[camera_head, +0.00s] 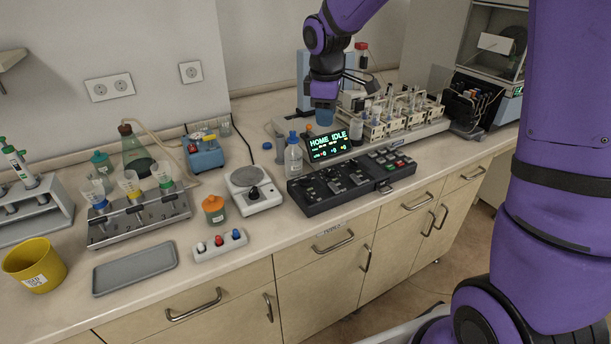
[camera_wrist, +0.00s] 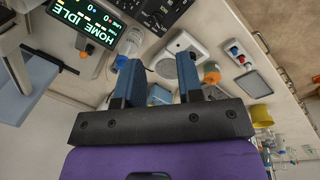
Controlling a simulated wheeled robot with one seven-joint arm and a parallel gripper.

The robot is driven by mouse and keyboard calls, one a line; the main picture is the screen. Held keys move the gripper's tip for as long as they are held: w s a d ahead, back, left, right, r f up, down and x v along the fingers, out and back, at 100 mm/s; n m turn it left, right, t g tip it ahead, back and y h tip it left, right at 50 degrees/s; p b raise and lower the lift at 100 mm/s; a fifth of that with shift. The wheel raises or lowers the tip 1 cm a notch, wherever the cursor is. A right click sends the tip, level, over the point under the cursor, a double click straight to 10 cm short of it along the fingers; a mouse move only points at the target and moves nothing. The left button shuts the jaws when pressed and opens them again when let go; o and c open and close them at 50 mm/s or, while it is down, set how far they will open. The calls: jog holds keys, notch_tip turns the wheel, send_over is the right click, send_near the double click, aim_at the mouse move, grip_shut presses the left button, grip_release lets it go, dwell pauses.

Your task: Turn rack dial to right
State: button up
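A black control panel (camera_head: 352,180) with dark dials (camera_head: 333,180), buttons and a lever lies on the bench. I cannot read its labels, so I cannot tell which dial is the rack dial. The tilted display (camera_head: 330,145) behind it reads "HOME IDLE". Part of the panel (camera_wrist: 160,14) and the display (camera_wrist: 90,22) also show in the wrist view. My gripper (camera_head: 323,114) is above the bench behind the display, apart from the panel. In the wrist view my gripper (camera_wrist: 158,75) has two blue fingers spread with nothing held between them.
A wash bottle (camera_head: 293,158) stands left of the display. A white hotplate (camera_head: 254,190) and an orange-capped jar (camera_head: 213,208) are further left. Sample racks (camera_head: 405,115) stand behind the panel to the right. The bench strip in front of the panel is clear.

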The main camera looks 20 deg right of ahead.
aim_at(306, 178)
jog(key=w+f+n, duration=0.1)
jog(key=w+f, duration=0.1)
jog(key=f, duration=0.5)
jog(key=w+a+f+n+g, duration=0.1)
jog(key=w+f, duration=0.2)
jog(key=f, duration=0.5)
jog(key=w+a+f+n+y, duration=0.1)
jog(key=w+f+n, duration=0.1)
jog(key=f, duration=0.6)
jog(key=shift+w+a+f, duration=0.15)
jog(key=shift+w+a, duration=0.05)
jog(key=shift+w, duration=0.35)
grip_shut()
